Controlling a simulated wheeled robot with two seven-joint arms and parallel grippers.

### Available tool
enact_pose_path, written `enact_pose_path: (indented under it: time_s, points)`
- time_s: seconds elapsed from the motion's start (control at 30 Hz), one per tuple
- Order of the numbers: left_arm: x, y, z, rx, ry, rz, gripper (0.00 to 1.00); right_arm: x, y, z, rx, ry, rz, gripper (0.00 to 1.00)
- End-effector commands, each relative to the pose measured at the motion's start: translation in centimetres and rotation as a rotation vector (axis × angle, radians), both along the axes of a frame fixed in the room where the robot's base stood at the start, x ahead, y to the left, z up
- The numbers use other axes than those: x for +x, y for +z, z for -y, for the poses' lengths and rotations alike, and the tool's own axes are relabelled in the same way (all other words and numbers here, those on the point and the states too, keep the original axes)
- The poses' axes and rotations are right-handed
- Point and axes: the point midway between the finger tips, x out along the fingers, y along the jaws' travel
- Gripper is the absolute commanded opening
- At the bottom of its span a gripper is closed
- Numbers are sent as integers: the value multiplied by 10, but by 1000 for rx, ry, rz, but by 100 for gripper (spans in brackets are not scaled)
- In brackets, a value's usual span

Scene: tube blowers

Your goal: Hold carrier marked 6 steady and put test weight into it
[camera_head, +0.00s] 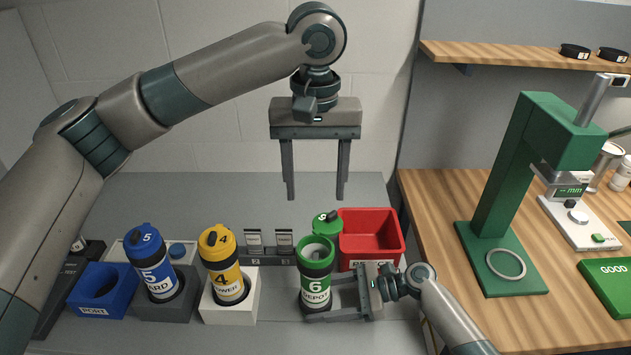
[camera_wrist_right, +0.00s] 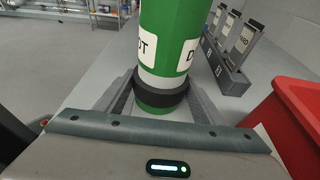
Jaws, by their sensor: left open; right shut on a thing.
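The green carrier marked 6 (camera_head: 316,278) stands upright with its top open. Its green lid (camera_head: 327,223) appears tilted behind the opening. My right gripper (camera_head: 328,300) is shut on the carrier's lower part from the right. In the right wrist view the carrier (camera_wrist_right: 168,45) stands between the fingers, with a dark band around it at finger height. My left gripper (camera_head: 316,196) is open and empty, fingers pointing down, well above the carrier. I cannot make out the test weight in these frames; the inside of the carrier is too small to read.
A red bin (camera_head: 372,238) stands close behind and right of the carrier. Blue carrier 5 (camera_head: 153,270) and yellow carrier 4 (camera_head: 220,270) stand in holders at the left, near a blue PORT box (camera_head: 98,290). A green press (camera_head: 520,190) stands on the wooden bench.

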Motion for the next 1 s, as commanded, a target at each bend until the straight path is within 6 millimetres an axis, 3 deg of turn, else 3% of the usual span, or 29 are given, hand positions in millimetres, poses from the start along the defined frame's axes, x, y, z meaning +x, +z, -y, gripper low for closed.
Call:
enact_pose_path:
  time_s: [0.07,0.1,0.17,0.67,1.0]
  points:
    - [0,0,0,0,0,0,56,0,0,0,1,0,0,49]
    - [0,0,0,0,0,0,56,0,0,0,1,0,0,69]
    - [0,0,0,0,0,0,56,0,0,0,1,0,0,83]
    - [0,0,0,0,0,0,56,0,2,8,0,-1,0,84]
    - [0,0,0,0,0,0,56,1,16,55,-2,-2,1,84]
